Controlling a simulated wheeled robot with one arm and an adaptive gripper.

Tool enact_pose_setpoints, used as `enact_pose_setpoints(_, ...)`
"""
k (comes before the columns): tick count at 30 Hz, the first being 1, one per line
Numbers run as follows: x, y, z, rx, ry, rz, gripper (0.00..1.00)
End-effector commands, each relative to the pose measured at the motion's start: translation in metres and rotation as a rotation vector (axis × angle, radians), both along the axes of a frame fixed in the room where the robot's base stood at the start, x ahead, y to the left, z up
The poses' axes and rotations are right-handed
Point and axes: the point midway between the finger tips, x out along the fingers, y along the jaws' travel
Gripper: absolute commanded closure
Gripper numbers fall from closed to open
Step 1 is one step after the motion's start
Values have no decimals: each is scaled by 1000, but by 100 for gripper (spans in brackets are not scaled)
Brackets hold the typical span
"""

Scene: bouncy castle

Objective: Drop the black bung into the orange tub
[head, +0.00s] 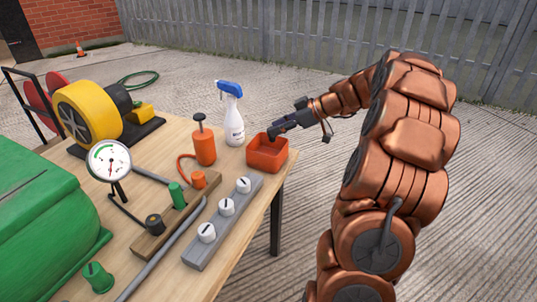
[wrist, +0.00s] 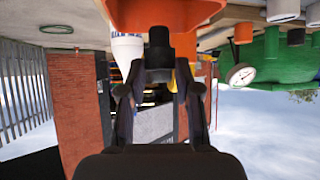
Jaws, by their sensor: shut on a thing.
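My gripper (head: 280,127) is just above the back rim of the orange tub (head: 268,160), reaching in from the right. In the wrist view, which is upside down, my gripper (wrist: 160,72) is shut on the black bung (wrist: 159,45). The bung is a short dark cylinder with a wider collar. The orange tub (wrist: 165,12) fills the top middle there, and the bung overlaps its edge. The tub stands at the right corner of the wooden table (head: 228,255). The bung is too small and dark to make out clearly in the head view.
A white spray bottle (head: 234,125) and an orange pump bottle (head: 204,146) stand left of the tub. A wooden strip (head: 195,205) with coloured bungs and a grey strip (head: 225,225) with white caps lie nearer. Open concrete lies right of the table.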

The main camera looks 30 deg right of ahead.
Motion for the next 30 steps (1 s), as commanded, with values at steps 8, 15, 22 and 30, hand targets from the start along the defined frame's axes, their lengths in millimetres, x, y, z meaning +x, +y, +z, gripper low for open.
enact_pose_setpoints(8,-1,-2,-24,1,1,-5,91)
enact_pose_setpoints(15,-1,-2,-30,0,0,-4,91)
enact_pose_setpoints(22,-1,-3,-29,0,0,-4,63)
enact_pose_setpoints(30,-1,-3,-29,-1,-1,-5,38)
